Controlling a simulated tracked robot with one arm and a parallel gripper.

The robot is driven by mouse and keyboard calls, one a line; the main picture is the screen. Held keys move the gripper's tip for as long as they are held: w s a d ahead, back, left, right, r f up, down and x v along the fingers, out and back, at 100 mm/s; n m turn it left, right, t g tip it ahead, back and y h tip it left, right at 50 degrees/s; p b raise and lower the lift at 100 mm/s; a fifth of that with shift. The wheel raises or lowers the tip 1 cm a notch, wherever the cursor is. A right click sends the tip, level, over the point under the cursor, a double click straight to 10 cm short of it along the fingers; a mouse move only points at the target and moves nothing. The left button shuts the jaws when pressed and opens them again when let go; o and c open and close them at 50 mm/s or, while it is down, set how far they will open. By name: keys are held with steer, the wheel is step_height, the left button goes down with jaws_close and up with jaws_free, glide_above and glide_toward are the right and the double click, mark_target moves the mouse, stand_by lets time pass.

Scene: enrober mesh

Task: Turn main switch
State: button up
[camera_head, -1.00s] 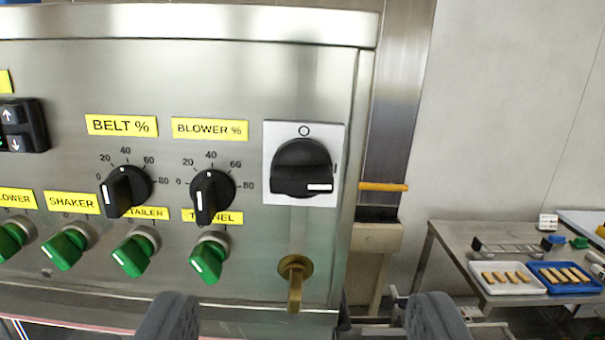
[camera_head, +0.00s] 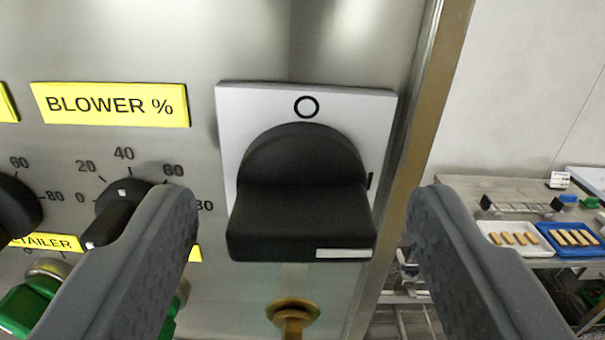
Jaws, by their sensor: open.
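The main switch (camera_head: 300,190) is a large black rotary handle on a pale square plate (camera_head: 235,115) on the steel panel. Its grip bar lies horizontally, with a white mark at its right end. The plate has an "O" mark at the top and a short "I" mark on the right. My gripper (camera_head: 303,205) is open, one finger on each side of the switch. The left finger overlaps the blower knob in the picture; the right finger is past the panel's right edge. I see no contact with the handle.
The blower knob (camera_head: 115,210) and green selector switches (camera_head: 25,305) are at the left. A brass key-like part (camera_head: 292,315) sticks out below the main switch. Beyond the panel edge, a table holds a white tray (camera_head: 490,236) and a blue tray (camera_head: 548,243) with bars.

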steer(key=shift+w+f, duration=0.1)
steer(key=shift+w, duration=0.35)
steer(key=c, duration=1)
steer(key=shift+o, duration=0.2)
steer(key=shift+m+b, duration=0.35)
steer(key=shift+m, duration=0.05)
steer(key=o, duration=1)
steer(key=shift+c, duration=0.2)
